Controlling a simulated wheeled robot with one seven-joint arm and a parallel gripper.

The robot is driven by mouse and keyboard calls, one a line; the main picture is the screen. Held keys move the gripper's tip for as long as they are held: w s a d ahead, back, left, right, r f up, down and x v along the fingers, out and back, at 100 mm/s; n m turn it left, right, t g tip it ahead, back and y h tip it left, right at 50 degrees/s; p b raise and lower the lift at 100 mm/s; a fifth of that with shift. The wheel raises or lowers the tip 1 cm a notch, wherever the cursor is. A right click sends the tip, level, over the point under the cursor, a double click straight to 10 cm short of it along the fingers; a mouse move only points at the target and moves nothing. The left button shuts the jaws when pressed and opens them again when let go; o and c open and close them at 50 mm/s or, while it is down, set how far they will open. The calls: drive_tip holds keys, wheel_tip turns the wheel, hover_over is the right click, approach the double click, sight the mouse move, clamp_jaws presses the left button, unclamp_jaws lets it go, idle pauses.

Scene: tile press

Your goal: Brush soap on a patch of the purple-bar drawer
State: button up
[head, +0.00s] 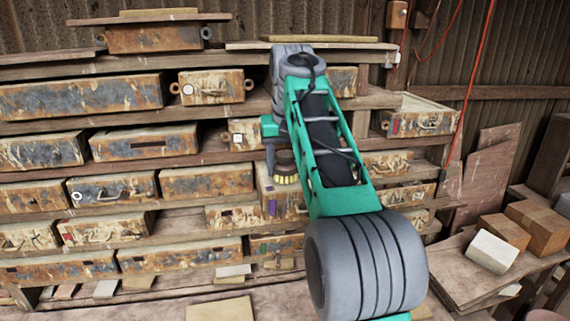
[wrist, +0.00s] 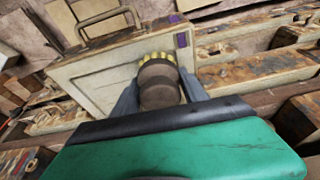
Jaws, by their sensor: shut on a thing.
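The purple-bar drawer (wrist: 95,80) shows a pale, worn face with a metal handle and a small purple bar near one corner in the wrist view. In the head view the drawer (head: 270,190) sits in the middle of the rack, partly hidden by my arm. My gripper (wrist: 160,88) is shut on a round brush (wrist: 158,82) with a dark body and yellow bristles. The brush (head: 285,168) also shows in the head view below my gripper (head: 283,150). The bristles are at the drawer's face, near the purple bar; I cannot tell whether they touch. No soap is clearly visible on the face.
Rusty drawers (head: 80,98) fill the wooden shelves around the purple-bar drawer, close on each side. At the right, a wooden table (head: 450,272) holds a white block (head: 493,251) and brown boxes (head: 540,224). A red cord (head: 468,95) hangs at the right.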

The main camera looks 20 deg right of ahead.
drive_tip(key=shift+f, duration=0.35)
drive_tip(key=shift+s+d+b, duration=0.25)
drive_tip(key=shift+d+b, duration=0.1)
drive_tip(key=shift+d, duration=0.95)
drive_tip(key=shift+s+d+b, duration=0.25)
drive_tip(key=shift+d+b, duration=0.1)
drive_tip(key=shift+d, duration=0.9)
drive_tip(key=shift+s+d+b, duration=0.25)
drive_tip(key=shift+d+b, duration=0.1)
drive_tip(key=shift+d, duration=0.95)
drive_tip(key=shift+s+d+r, duration=0.1)
drive_tip(key=shift+s+d, duration=0.1)
drive_tip(key=shift+d, duration=0.75)
drive_tip(key=shift+s+d, duration=0.2)
drive_tip(key=shift+d, duration=0.9)
drive_tip(key=shift+w+a+f, duration=0.15)
drive_tip(key=shift+a, duration=0.9)
drive_tip(key=shift+w+a+f, duration=0.1)
drive_tip(key=shift+w+a, duration=0.05)
drive_tip(key=shift+a, duration=0.85)
drive_tip(key=shift+w+a+r+p, duration=0.1)
drive_tip(key=shift+w+a+p, duration=0.3)
drive_tip(key=shift+a, duration=0.9)
drive_tip(key=shift+w+a+p, duration=0.15)
drive_tip(key=shift+a+p, duration=0.45)
drive_tip(key=shift+a, duration=0.65)
drive_tip(key=shift+w+a+r+p, duration=0.1)
drive_tip(key=shift+w+a+p, duration=0.3)
drive_tip(key=shift+a, duration=0.9)
drive_tip(key=shift+s, duration=0.1)
